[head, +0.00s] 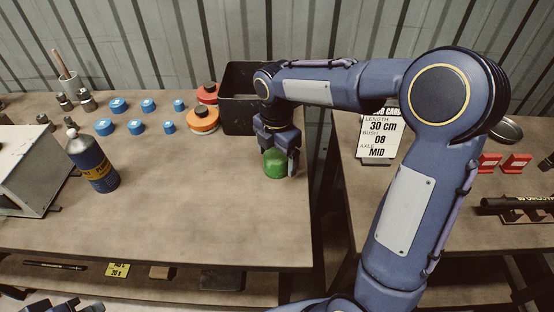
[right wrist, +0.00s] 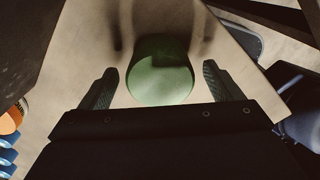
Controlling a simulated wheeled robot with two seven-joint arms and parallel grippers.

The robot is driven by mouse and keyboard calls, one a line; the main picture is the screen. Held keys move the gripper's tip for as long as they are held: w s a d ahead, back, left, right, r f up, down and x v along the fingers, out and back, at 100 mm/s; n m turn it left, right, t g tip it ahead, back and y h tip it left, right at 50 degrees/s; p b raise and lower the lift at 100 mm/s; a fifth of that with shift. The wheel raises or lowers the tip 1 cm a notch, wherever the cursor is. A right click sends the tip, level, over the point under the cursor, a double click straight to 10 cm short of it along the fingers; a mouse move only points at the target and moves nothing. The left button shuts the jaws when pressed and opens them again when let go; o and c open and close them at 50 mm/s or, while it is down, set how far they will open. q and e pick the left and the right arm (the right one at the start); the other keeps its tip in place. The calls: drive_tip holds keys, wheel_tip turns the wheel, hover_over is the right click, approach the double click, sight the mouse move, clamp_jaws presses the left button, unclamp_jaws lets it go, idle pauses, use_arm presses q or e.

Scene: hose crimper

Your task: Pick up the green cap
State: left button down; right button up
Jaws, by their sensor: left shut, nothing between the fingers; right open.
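The green cap (head: 275,163) sits on the left table, near its right edge. My right gripper (head: 279,160) is directly over the cap and points down. In the right wrist view the green cap (right wrist: 160,72) shows as a round green top between the two spread fingers (right wrist: 160,88), with a gap on each side. The right gripper is open and holds nothing. My left gripper (head: 65,307) shows only in part at the bottom left corner of the head view, low and far from the cap; it is shut and empty.
An orange cap (head: 203,119) and a red cap (head: 207,93) are left of the bin. Several blue caps (head: 104,127) and a dark bottle (head: 92,160) stand further left. A card sign (head: 381,137) is on the right table.

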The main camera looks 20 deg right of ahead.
drive_tip(key=shift+f, duration=0.6)
drive_tip(key=c, duration=1.1)
drive_tip(key=shift+o, duration=0.2)
drive_tip(key=shift+r, duration=0.1)
